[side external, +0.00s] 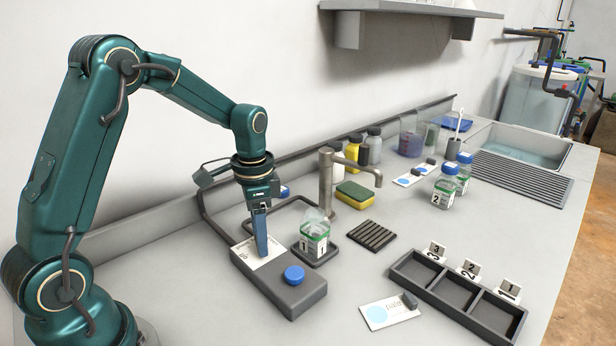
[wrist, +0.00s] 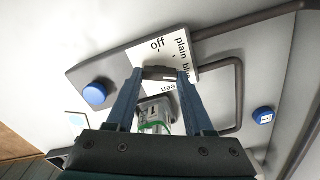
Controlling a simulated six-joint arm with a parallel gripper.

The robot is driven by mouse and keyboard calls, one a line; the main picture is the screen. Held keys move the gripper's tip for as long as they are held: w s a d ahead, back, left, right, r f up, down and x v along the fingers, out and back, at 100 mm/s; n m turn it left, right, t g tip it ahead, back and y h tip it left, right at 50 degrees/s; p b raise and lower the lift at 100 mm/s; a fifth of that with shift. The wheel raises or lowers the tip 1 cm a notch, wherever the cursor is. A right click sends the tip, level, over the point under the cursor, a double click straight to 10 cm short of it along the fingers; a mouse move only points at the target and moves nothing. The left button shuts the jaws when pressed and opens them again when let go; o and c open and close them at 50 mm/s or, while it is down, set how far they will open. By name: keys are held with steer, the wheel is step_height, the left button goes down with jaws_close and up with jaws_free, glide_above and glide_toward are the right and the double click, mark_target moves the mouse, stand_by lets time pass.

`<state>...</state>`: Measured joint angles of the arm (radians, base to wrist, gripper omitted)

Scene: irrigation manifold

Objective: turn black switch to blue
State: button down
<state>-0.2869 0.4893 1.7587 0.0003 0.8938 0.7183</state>
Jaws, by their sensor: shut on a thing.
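The black switch (wrist: 160,73) sits between my fingertips in the wrist view, on a white label plate (wrist: 196,50). The plate reads "off", "plain" and "blue", and a partly hidden word ends in "een". My gripper (wrist: 160,76) is shut on the switch. In the side view my gripper (side external: 262,256) points down at the label plate (side external: 258,255) on the grey box (side external: 300,299), and its fingers hide the switch. I cannot tell which word the switch points to.
A blue button (side external: 293,274) is on the box's near end. Jar 1 (side external: 314,238) stands close right of my gripper. Behind are a tap (side external: 328,180) and a bent dark tube (side external: 212,222). A three-part tray (side external: 450,290) lies front right.

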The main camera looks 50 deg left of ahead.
stand_by(0.3)
steer(key=shift+c, duration=1.4)
jaws_free()
steer(key=shift+r, duration=0.15)
steer(key=shift+r, duration=2.5)
